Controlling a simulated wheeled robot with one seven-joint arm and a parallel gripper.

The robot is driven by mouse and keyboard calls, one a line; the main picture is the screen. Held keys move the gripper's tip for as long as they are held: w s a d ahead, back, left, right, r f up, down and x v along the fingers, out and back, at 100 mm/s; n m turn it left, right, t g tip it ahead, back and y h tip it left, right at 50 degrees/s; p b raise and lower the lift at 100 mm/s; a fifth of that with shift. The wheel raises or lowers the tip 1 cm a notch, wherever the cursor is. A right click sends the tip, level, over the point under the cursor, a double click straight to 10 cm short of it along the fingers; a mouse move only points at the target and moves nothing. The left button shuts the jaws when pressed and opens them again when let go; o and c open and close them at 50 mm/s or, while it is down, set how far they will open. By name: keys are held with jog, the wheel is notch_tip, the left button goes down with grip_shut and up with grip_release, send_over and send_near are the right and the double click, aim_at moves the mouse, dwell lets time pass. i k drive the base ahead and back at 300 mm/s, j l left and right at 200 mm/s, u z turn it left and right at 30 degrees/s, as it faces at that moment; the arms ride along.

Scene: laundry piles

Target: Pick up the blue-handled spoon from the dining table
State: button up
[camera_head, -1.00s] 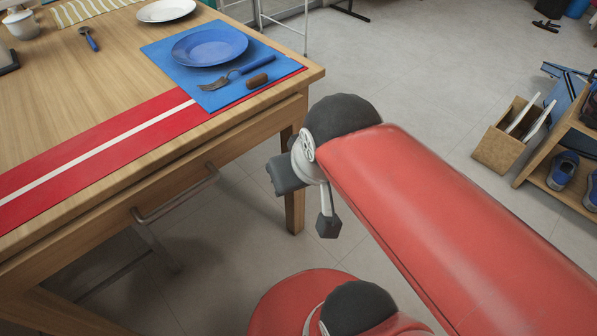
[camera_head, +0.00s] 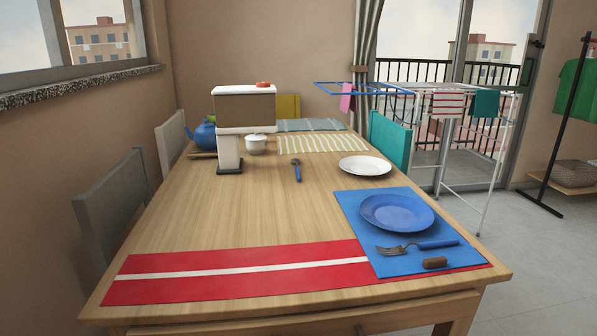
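The blue-handled spoon (camera_head: 297,170) lies on the bare wood of the dining table (camera_head: 225,215), near the middle. Its metal bowl points away from me and its blue handle points toward me. Nothing covers it. My gripper and arm are outside the current view.
Left of the spoon stands a white and brown appliance (camera_head: 245,115) with a white pot (camera_head: 256,144) beside it. A white plate (camera_head: 365,166) lies to its right. Nearer are a blue plate (camera_head: 397,212), a blue-handled fork (camera_head: 418,246) and a brown object (camera_head: 435,263) on a blue mat (camera_head: 352,212).

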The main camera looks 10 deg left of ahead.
aim_at(295, 162)
jog(key=i+l+z, duration=0.2)
jog(key=l, duration=0.2)
jog(key=l+z, duration=0.2)
jog(key=l, duration=0.2)
jog(key=i+l+z, duration=0.45)
jog(key=l, duration=0.25)
jog(key=i+l, duration=0.6)
jog(key=i, duration=0.2)
jog(key=i+u, duration=0.25)
jog(key=u, duration=0.15)
jog(key=i+u, duration=0.25)
jog(key=u, duration=0.15)
jog(key=i+l+u, duration=0.1)
jog(key=i+u, duration=0.4)
jog(key=u, duration=0.3)
jog(key=i+u, duration=0.2)
jog(key=u, duration=0.2)
jog(key=i+l+u, duration=0.15)
jog(key=u, duration=0.3)
jog(key=i+l+u, duration=0.15)
jog(key=u, duration=0.3)
jog(key=i+l+u, duration=0.1)
jog(key=u, duration=0.35)
jog(key=l+u, duration=0.4)
jog(key=i+j, duration=0.05)
jog(key=j, duration=0.05)
